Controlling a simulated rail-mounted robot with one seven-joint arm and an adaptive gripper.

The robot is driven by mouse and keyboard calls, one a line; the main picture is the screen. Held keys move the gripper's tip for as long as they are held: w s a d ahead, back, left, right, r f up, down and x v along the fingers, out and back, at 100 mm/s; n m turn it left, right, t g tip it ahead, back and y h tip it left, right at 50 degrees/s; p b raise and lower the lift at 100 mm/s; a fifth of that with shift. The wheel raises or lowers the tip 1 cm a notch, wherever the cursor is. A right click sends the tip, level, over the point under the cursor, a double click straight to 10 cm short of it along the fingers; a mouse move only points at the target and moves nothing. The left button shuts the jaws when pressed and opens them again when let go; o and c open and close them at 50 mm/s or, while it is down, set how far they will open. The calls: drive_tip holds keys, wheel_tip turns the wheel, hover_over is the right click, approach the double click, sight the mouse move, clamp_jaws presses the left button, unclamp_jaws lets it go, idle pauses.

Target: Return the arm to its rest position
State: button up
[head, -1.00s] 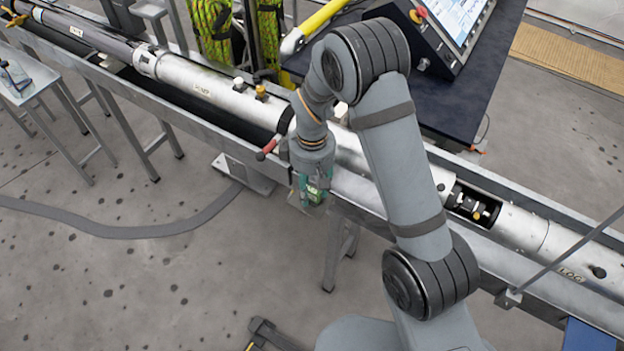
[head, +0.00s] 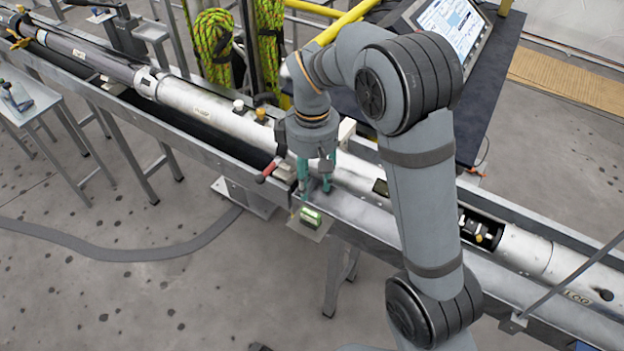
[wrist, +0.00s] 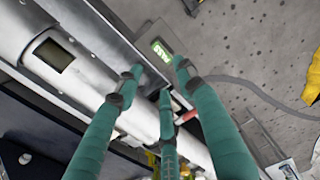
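My gripper (head: 316,190) has teal fingers pointing down. It hangs above the near edge of the metal trough (head: 375,222), in front of the long silver tube. In the wrist view my gripper's fingers (wrist: 155,82) are spread apart with nothing between them. A small device with a lit green screen (head: 311,217) lies on a small plate at the trough's near side, just below the fingers. The device also shows in the wrist view (wrist: 160,48), beyond the fingertips and apart from them. My arm is bent, with its elbow high on the right.
The silver tube (head: 205,103) runs along the trough, with a red-handled part (head: 268,170) left of my gripper. Behind stand a dark table with a screen (head: 450,28), a yellow pipe (head: 345,20) and green ropes (head: 213,45). A side table (head: 35,102) is at left.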

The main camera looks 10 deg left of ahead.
sight(312, 211)
wheel_tip(312, 211, down, 12)
drive_tip(key=shift+s+f+p, duration=0.1)
drive_tip(key=shift+f+p, duration=0.15)
drive_tip(key=shift+p, duration=0.4)
drive_tip(key=shift+r+b, duration=0.4)
drive_tip(key=shift+r, duration=1.3)
